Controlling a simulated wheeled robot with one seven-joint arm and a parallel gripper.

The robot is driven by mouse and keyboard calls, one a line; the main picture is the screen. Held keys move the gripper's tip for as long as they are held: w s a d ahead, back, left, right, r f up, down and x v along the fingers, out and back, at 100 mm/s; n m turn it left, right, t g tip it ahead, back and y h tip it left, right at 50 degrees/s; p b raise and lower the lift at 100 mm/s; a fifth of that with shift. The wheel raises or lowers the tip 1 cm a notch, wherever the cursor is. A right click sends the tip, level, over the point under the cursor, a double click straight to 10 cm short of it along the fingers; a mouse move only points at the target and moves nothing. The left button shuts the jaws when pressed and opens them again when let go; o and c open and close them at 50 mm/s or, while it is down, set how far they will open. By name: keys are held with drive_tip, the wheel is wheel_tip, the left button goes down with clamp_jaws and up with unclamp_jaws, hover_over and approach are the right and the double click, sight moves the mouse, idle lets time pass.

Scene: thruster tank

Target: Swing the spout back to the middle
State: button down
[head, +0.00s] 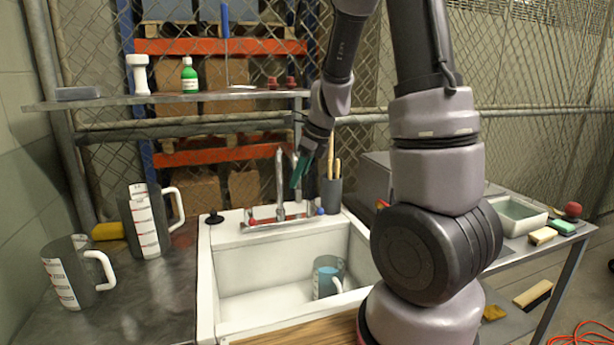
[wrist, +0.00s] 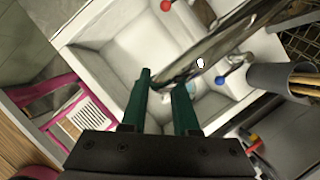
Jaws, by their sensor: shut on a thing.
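The silver faucet spout (head: 281,180) rises from the tap base at the back of the white sink (head: 213,290), between a red knob and a blue knob. In the wrist view the spout (wrist: 225,45) runs from the upper right down to my fingers, with its end between the tips. My gripper (head: 298,178) has green fingers and is at the tap, just right of the upright pipe. In the wrist view my gripper (wrist: 163,84) is closed around the spout's end. In the head view the exact contact is hard to make out.
A grey mug (head: 327,278) with blue contents stands in the sink's right part. Two grey measuring jugs (head: 150,222) (head: 72,272) stand on the left counter. A holder with sticks (head: 331,192) stands close right of the tap. A shelf (head: 190,98) hangs above.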

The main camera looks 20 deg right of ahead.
drive_tip(key=shift+w+a+r, duration=0.1)
drive_tip(key=shift+w+a, duration=0.05)
drive_tip(key=shift+a, duration=0.05)
drive_tip(key=c, duration=0.7)
unclamp_jaws()
drive_tip(key=v, duration=1)
drive_tip(key=shift+d+r, duration=0.1)
drive_tip(key=shift+r, duration=0.2)
